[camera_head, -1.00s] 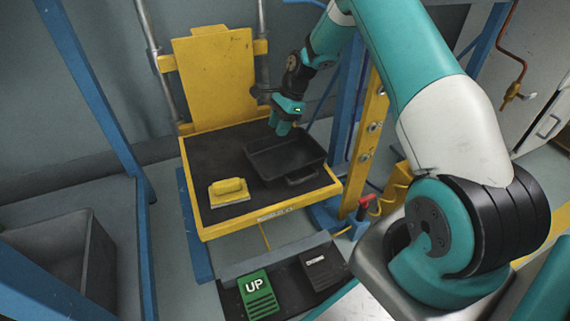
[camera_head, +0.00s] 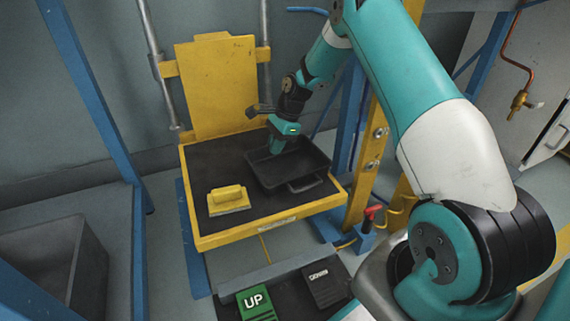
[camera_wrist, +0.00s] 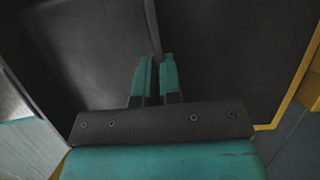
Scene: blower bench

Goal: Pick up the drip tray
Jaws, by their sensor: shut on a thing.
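The drip tray (camera_head: 290,171) is a shallow dark grey tray with a loop handle at its front edge. It sits on the dark top of the yellow lift platform, at the right side. My gripper (camera_head: 277,148) is at the tray's back-left rim, fingers pointing down. In the wrist view my teal fingers (camera_wrist: 155,78) are close together on a thin dark wall, which is the tray's rim. Whether the tray's underside touches the platform cannot be told.
Green UP (camera_head: 256,302) and dark DOWN (camera_head: 324,287) pedals are on the floor in front. A red-handled lever (camera_head: 371,213) stands at right. A grey bin (camera_head: 50,262) is at lower left.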

